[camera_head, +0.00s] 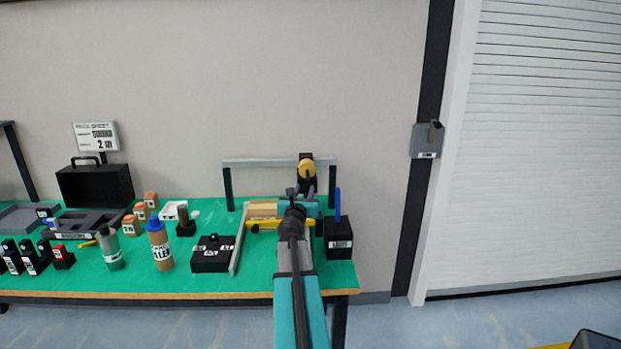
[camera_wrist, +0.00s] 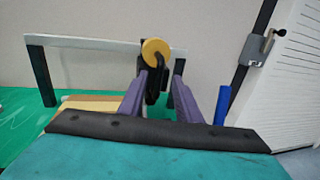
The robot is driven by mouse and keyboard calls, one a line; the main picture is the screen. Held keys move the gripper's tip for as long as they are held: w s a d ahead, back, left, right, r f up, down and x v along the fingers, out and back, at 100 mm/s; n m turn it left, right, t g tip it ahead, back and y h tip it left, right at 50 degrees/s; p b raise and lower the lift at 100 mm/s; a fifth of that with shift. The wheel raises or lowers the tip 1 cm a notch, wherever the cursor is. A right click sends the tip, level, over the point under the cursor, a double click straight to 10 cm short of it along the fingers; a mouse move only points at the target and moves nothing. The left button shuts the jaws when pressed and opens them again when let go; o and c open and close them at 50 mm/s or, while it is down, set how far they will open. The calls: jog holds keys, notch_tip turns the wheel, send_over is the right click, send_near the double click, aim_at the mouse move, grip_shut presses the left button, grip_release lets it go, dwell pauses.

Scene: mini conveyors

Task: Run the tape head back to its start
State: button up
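The tape head (camera_head: 306,169), a black block with a yellow roll, hangs near the right end of a grey rail (camera_head: 258,162) at the back of the bench. In the wrist view the tape head (camera_wrist: 155,52) shows at the far end of my gripper (camera_wrist: 161,68). Its two purple fingers stand apart, with the black lower part of the head seen between or just behind them. A gap shows on the right finger's side, so I see no firm hold. In the head view my arm hides most of my gripper (camera_head: 304,192).
A tan carton (camera_head: 263,208) lies below the rail, left of my gripper; a yellow bar (camera_head: 266,224) is in front. A black box (camera_head: 339,238) with a blue upright stick (camera_head: 338,205) stands close on the right. Rail posts flank the carton. Bottles and small blocks fill the left.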

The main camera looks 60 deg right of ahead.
aim_at(309, 176)
jog(key=shift+p+x, duration=0.65)
jog(key=shift+x, duration=5.6)
jog(key=shift+s, duration=0.1)
jog(key=shift+c, duration=0.3)
grip_shut()
